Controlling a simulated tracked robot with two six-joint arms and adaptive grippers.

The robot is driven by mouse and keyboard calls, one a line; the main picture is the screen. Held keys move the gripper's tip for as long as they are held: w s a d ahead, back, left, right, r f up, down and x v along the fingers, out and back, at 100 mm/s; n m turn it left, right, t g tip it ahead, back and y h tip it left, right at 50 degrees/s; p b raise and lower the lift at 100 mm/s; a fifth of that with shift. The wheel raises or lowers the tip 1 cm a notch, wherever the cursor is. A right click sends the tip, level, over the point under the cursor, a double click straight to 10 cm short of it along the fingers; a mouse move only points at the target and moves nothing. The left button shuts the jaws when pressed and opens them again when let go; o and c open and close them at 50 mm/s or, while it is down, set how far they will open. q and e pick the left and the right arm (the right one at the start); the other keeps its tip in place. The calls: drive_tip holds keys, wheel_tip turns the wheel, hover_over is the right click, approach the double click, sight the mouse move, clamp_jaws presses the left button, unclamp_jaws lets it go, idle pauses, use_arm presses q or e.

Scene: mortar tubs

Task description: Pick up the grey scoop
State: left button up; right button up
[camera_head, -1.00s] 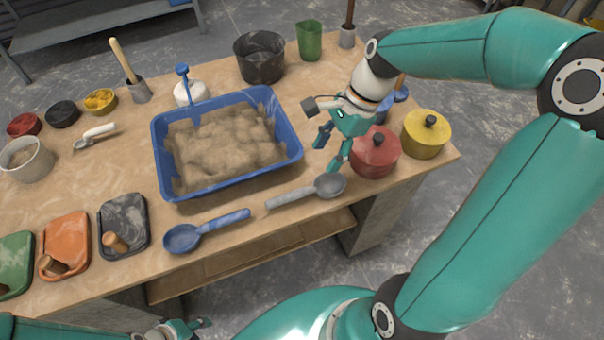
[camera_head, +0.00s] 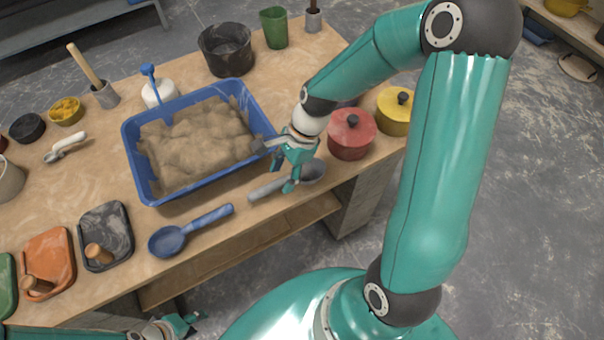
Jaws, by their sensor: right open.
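The grey scoop (camera_head: 312,172) lies near the front edge of the wooden table, its bowl to the right and its handle pointing left. My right gripper (camera_head: 283,171) is open and empty. It points down over the scoop where handle and bowl meet, and its fingers hide part of the handle. One fingertip overlaps the handle in the picture; I cannot tell whether it touches. My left gripper (camera_head: 181,324) is low at the bottom edge, away from the scoop; its jaws are too small to read.
A blue tub (camera_head: 135,165) of mortar stands just behind the scoop's handle. A blue scoop (camera_head: 190,230) lies to its left. A red pot (camera_head: 351,140) and a yellow pot (camera_head: 395,112) stand to its right. The table's front edge is close.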

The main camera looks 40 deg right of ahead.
sight(279, 182)
drive_tip(key=x, duration=0.4)
drive_tip(key=shift+w+f, duration=0.1)
drive_tip(key=shift+w, duration=0.1)
drive_tip(key=shift+c, duration=0.3)
clamp_jaws()
